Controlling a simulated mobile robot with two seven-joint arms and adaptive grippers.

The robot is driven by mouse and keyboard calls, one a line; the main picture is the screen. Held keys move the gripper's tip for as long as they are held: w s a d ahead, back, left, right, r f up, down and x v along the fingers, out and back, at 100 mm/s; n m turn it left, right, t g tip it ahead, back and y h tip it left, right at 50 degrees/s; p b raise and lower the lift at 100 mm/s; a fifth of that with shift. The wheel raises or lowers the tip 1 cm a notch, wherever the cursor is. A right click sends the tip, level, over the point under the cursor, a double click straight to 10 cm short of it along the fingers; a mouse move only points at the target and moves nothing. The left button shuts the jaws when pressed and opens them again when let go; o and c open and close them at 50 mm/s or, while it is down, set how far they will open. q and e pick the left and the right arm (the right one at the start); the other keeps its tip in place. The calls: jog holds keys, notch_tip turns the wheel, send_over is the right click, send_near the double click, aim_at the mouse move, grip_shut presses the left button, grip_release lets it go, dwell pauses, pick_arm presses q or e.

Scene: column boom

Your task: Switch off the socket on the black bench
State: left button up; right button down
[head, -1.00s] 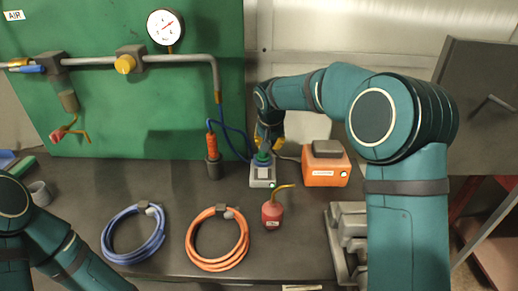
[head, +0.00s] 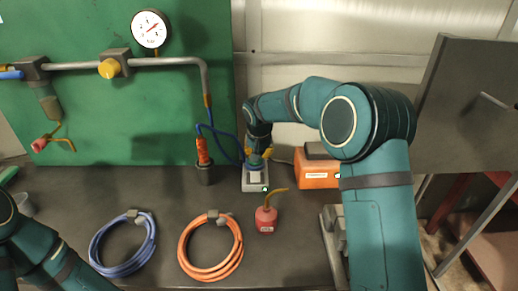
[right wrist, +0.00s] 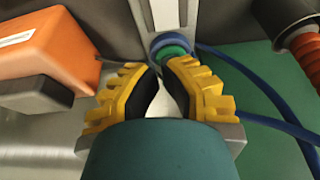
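The socket (head: 254,181) is a small grey box with a pale top on the black bench (head: 310,240). A small green light shows at its front right corner. A blue-green plug with a blue cable sits at the socket; the plug (right wrist: 171,46) and part of the grey socket (right wrist: 172,14) show in the right wrist view. My right gripper (right wrist: 160,70) has yellow fingers, with tips close together just short of the plug and nothing visible between them. In the head view this hand hides the socket's rear. My left arm enters at lower left; its gripper is out of view.
An orange box (head: 316,174) stands just right of the socket. A red oil can (head: 266,220) stands in front. An orange tool in a dark holder (head: 204,174) stands left. Blue (head: 94,250) and orange (head: 184,255) hose coils lie nearer. A green panel with pipe stands behind.

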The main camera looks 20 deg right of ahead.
aim_at(259, 174)
jog(key=x, duration=0.6)
jog(key=shift+s+f+b, duration=0.1)
jog(key=shift+f+b, duration=0.15)
jog(key=shift+b, duration=0.15)
jog(key=shift+f, duration=0.9)
jog(key=shift+w+f, duration=0.2)
jog(key=shift+f, duration=0.2)
jog(key=shift+s+a+r+b, duration=0.15)
jog(key=shift+s+r+b, duration=0.25)
jog(key=shift+s, duration=0.3)
